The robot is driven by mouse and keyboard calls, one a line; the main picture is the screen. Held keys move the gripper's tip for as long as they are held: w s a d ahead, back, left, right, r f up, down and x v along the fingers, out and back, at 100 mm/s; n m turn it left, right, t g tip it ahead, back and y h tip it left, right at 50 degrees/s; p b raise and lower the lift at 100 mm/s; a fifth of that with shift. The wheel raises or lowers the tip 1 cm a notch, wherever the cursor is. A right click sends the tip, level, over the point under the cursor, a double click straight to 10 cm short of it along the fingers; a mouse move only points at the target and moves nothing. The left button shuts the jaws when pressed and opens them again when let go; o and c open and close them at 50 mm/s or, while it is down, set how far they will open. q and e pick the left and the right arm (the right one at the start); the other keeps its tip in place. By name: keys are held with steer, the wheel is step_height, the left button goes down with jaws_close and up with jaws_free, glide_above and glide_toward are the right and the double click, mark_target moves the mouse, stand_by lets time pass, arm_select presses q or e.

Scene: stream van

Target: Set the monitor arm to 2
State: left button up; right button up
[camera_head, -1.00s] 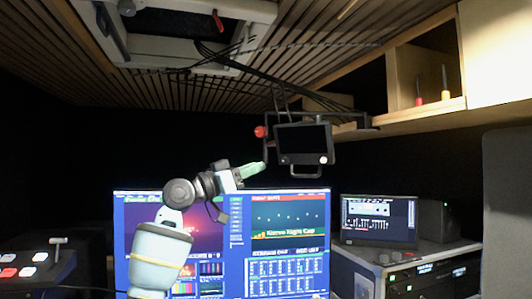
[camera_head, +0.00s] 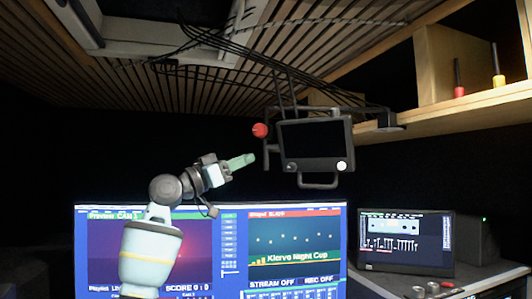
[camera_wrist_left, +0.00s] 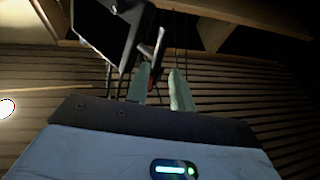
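A small dark monitor (camera_head: 316,140) hangs from a bracket below the ceiling and shelf, with its screen black. It has a U-shaped handle (camera_head: 318,184) below and a red knob (camera_head: 260,130) at its left side. My left gripper (camera_head: 243,161) is to the left of the monitor, below the red knob, with green fingers pointing right. In the left wrist view its two fingers (camera_wrist_left: 160,90) stand apart with a gap and nothing is clearly held. The monitor's dark panel (camera_wrist_left: 105,30) shows beyond them. No number marking is readable. My right gripper is out of view.
A smaller screen (camera_head: 405,242) sits on equipment at the right. A wooden shelf (camera_head: 450,115) with red and yellow tools is at the upper right. Black cables (camera_head: 215,65) hang along the slatted ceiling.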

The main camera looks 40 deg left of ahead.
mark_target(266, 150)
arm_select(q)
steer(key=shift+d+r, duration=0.1)
steer(key=shift+d, duration=0.05)
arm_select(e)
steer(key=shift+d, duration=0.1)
